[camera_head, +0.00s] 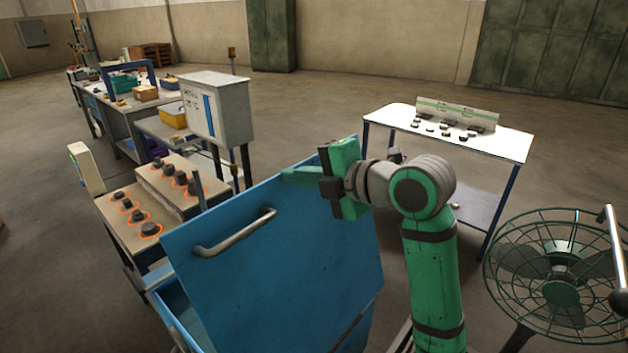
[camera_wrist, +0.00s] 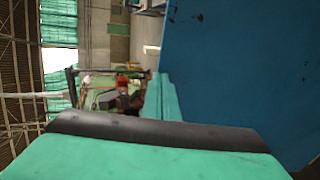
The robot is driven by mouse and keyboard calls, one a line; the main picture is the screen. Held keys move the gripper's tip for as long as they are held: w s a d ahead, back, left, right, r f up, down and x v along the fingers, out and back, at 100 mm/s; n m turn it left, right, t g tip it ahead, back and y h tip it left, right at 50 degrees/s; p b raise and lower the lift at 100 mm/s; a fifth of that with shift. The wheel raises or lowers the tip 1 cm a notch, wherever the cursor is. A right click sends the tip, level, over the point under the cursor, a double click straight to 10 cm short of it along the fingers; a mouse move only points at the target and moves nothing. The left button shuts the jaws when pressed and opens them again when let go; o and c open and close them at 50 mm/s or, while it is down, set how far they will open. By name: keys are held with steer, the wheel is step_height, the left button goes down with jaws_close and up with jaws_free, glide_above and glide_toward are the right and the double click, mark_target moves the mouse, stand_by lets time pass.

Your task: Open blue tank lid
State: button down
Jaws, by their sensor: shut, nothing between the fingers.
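The blue tank (camera_head: 173,318) stands in front of me in the head view. Its blue lid (camera_head: 290,255) is raised and tilted up steeply, with a curved metal handle (camera_head: 236,234) on the face toward me. Part of the tank's opening shows at the lower left; the rest is hidden behind the lid. My gripper (camera_head: 287,174) is shut and empty at the lid's upper edge, behind or beside it; I cannot tell whether it touches. In the wrist view the lid (camera_wrist: 240,70) fills the right side, close to my gripper (camera_wrist: 160,95).
A table with knobs (camera_head: 140,205) stands left of the tank, a grey cabinet (camera_head: 217,108) behind it. A white table (camera_head: 450,135) with small dark parts is at the back right. A green fan (camera_head: 560,265) stands at the right. Open floor lies beyond.

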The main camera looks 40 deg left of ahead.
stand_by(0.3)
steer(key=v, duration=1.4)
steer(key=shift+w, duration=0.15)
